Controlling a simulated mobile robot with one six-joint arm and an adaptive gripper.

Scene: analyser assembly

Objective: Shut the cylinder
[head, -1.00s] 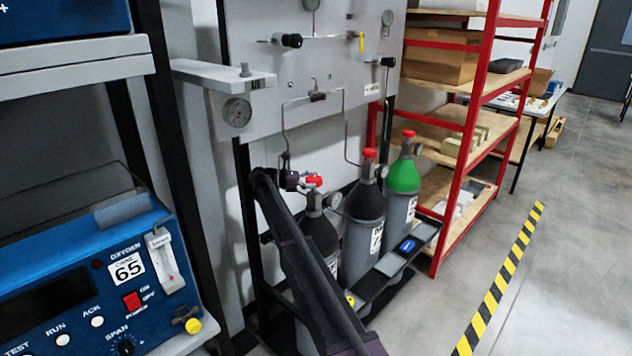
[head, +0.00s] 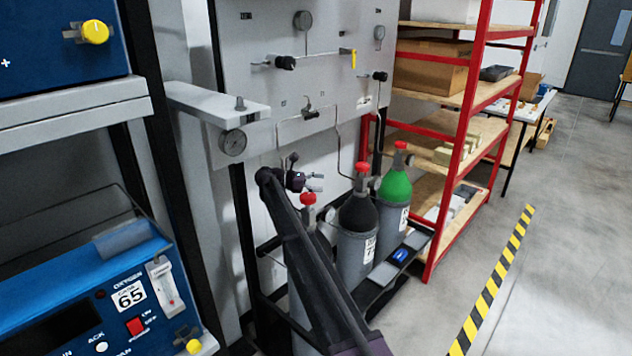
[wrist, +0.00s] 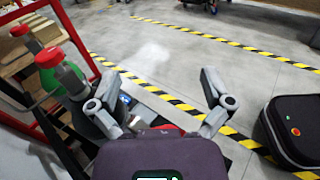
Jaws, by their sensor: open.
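Three gas cylinders stand in a rack. The left one has a red valve knob (head: 308,198), and my arm hides most of its body. The middle one (head: 358,212) has a dark shoulder and a red knob (head: 362,168). The right one (head: 397,187) has a green shoulder and a red knob (head: 400,145). My gripper (head: 316,182) is open and empty, just above the left knob. In the wrist view the fingers (wrist: 165,92) are spread wide. A red patch, probably the left knob, shows low between them, partly hidden by the gripper body. Contact cannot be told.
A grey panel (head: 270,95) with gauges and tubing stands behind the cylinders. A blue oxygen analyser (head: 90,305) is at left. A red-framed shelf (head: 470,110) stands at right. Open floor with a striped line (head: 495,285) lies at front right.

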